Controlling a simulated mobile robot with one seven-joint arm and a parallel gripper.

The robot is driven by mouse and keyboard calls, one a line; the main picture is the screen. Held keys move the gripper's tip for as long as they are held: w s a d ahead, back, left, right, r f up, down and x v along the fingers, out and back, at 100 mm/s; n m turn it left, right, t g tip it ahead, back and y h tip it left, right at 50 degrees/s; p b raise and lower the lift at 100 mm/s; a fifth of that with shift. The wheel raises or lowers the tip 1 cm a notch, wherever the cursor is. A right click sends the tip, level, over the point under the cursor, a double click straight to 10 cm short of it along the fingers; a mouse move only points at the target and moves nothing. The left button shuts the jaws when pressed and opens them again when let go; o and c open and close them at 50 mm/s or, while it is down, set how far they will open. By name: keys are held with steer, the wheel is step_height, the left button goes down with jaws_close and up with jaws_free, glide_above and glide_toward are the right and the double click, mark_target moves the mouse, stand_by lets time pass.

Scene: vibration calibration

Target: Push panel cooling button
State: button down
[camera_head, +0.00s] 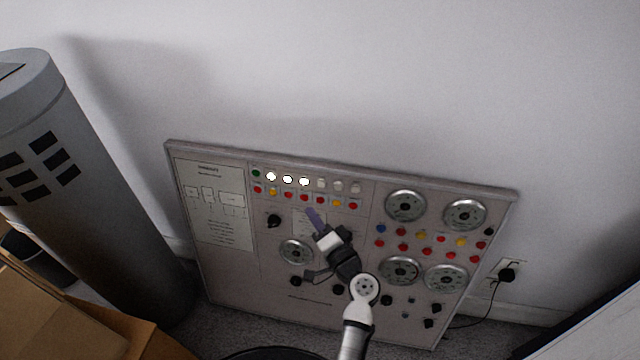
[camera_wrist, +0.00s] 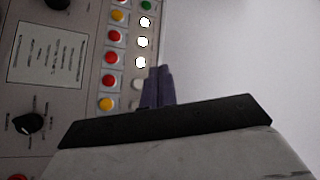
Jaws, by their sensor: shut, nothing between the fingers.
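The grey control panel (camera_head: 215,270) leans against the wall in the head view. Its top row has a green button (camera_head: 256,173), several lit white buttons (camera_head: 287,179) and unlit white ones (camera_head: 338,186). Below runs a row of red and yellow buttons (camera_head: 304,198). Labels are too small to read, so I cannot tell which is the cooling button. My gripper (camera_head: 311,211) is shut and empty in front of the panel, below these rows in the head view. In the wrist view its purple fingers (camera_wrist: 159,70) appear beside the third lit white button (camera_wrist: 140,62), partly covering an unlit one; contact is unclear.
The panel's right half has round dials (camera_head: 405,206) and more coloured buttons. A grey cylinder (camera_head: 90,200) stands at left, with a cardboard box (camera_head: 60,315) before it. A plug and socket (camera_head: 506,274) are at right. The wall above the panel is bare.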

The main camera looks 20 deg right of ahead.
steer(key=shift+w+d+f+b, duration=0.25)
steer(key=shift+w+d, duration=0.55)
steer(key=shift+w, duration=0.4)
steer(key=shift+w+d+f+b, duration=0.25)
steer(key=shift+w+d, duration=0.55)
steer(key=shift+w, duration=0.4)
steer(key=shift+w+d+f+b, duration=0.15)
steer(key=shift+w+d+f, duration=0.2)
steer(key=shift+w+d, duration=0.65)
steer(key=shift+w+a, duration=0.2)
steer(key=shift+w, duration=0.05)
steer(key=shift+w+d+f+b, duration=0.1)
steer(key=shift+w+d+b, duration=0.2)
steer(key=shift+b, duration=0.15)
steer(key=shift+w+d+b, duration=0.15)
steer(key=shift+w+b, duration=0.15)
steer(key=shift+b, duration=0.05)
steer(key=shift+s, duration=0.1)
steer(key=shift+s+a, duration=0.45)
steer(key=shift+s, duration=0.1)
steer(key=shift+s+a+r, duration=0.2)
steer(key=shift+s+a, duration=0.25)
steer(key=shift+s, duration=0.25)
steer(key=shift+s+a+r, duration=0.2)
steer(key=shift+s+a, duration=0.3)
steer(key=shift+s, duration=0.15)
steer(key=shift+s+a+r, duration=0.2)
steer(key=shift+s+a, duration=0.25)
steer(key=shift+s, duration=0.25)
